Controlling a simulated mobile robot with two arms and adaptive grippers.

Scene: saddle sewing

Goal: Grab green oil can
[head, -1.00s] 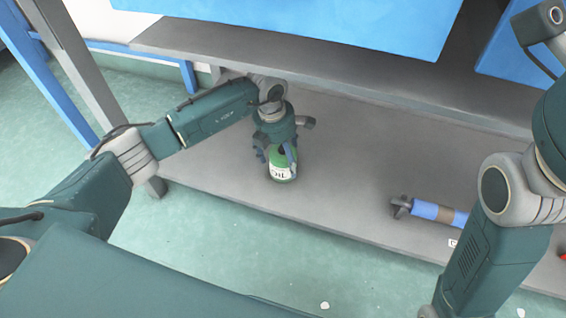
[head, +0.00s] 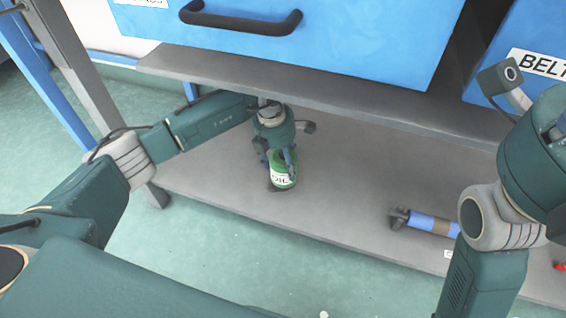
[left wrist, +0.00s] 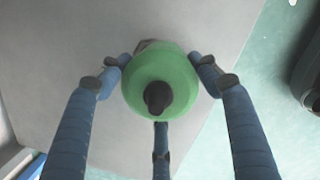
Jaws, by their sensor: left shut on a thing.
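The green oil can (head: 281,180), with a white label, is at the front left of the grey lower shelf in the head view. My left gripper (head: 276,160) is over it from above, shut on it. In the left wrist view the green oil can (left wrist: 160,75) shows from above with its dark spout. The blue fingers of my left gripper (left wrist: 160,85) close around it on several sides. I cannot tell whether the can's base touches the shelf. My right arm is at the right of the head view, and its gripper is not in view.
A blue tool with a dark head (head: 432,222) lies on the grey shelf (head: 340,190) to the right. Blue drawers (head: 350,40) and a grey ledge (head: 330,84) hang above. The shelf between can and tool is clear.

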